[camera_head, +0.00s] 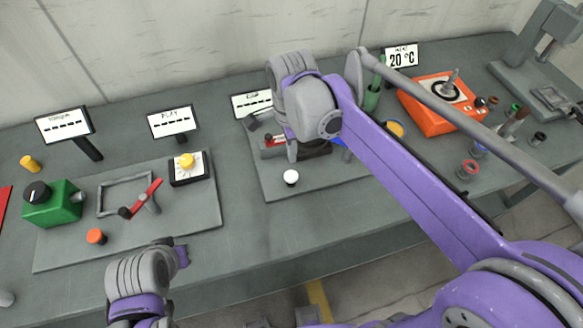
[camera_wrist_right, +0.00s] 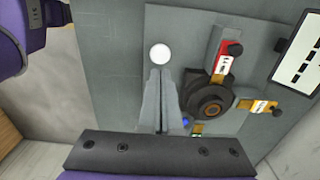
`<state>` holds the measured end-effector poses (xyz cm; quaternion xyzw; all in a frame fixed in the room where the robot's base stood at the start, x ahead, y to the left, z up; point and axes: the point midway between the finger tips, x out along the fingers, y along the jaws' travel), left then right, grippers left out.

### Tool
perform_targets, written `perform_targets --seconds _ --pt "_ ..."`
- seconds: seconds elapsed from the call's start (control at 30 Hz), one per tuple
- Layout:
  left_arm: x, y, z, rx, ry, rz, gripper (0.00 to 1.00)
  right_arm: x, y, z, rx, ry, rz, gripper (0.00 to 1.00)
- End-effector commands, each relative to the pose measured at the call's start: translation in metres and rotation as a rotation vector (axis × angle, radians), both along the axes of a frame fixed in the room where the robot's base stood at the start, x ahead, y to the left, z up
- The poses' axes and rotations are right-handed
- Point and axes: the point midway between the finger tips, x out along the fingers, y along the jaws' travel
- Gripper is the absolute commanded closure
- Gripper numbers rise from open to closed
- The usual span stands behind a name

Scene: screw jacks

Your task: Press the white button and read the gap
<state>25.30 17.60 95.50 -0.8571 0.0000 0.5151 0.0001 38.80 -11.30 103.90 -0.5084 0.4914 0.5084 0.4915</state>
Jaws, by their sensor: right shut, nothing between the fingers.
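The white button (camera_head: 291,177) stands near the front of the middle grey plate. In the right wrist view the white button (camera_wrist_right: 160,54) shows just beyond the fingertips of my right gripper (camera_wrist_right: 158,72), which is shut and empty. Whether they touch is unclear. In the head view my right gripper (camera_head: 292,152) is just behind the button, its fingers partly hidden by its wrist. The gap display (camera_head: 250,104) behind it is partly covered by my arm; in the wrist view a display (camera_wrist_right: 301,58) shows dashes. My left gripper (camera_head: 180,254) is low at the front, its fingers unclear.
A dark round jack (camera_wrist_right: 210,105) with red and yellow tags sits right of my fingers. The left plate (camera_head: 190,222) carries a yellow button (camera_head: 186,160) and a red lever (camera_head: 150,192). An orange device (camera_head: 430,112) stands at right.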

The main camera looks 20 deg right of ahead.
Motion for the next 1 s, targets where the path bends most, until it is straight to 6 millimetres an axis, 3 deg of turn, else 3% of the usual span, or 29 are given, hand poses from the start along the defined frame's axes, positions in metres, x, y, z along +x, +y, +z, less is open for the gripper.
perform_targets --seconds 0.1,0.33,0.53,0.87,1.0 --pt "-0.001 0.0 -0.003 0.0 0.002 0.0 1.0 0.0 0.0 -0.027 0.0 0.0 0.0 1.0" --pt "-0.001 0.0 -0.004 0.0 0.003 0.0 1.0 0.0 0.0 -0.062 0.0 0.0 0.0 1.0" --pt "-0.001 0.0 -0.004 0.0 0.003 0.0 1.0 0.0 0.0 -0.073 0.0 0.0 0.0 1.0" --pt "-0.002 0.0 -0.004 0.0 0.003 0.0 1.0 0.0 0.0 -0.074 0.0 0.0 0.0 1.0" --pt "-0.006 0.0 -0.017 0.0 0.012 0.0 1.0 -0.001 0.0 -0.089 0.0 0.003 0.0 1.0"
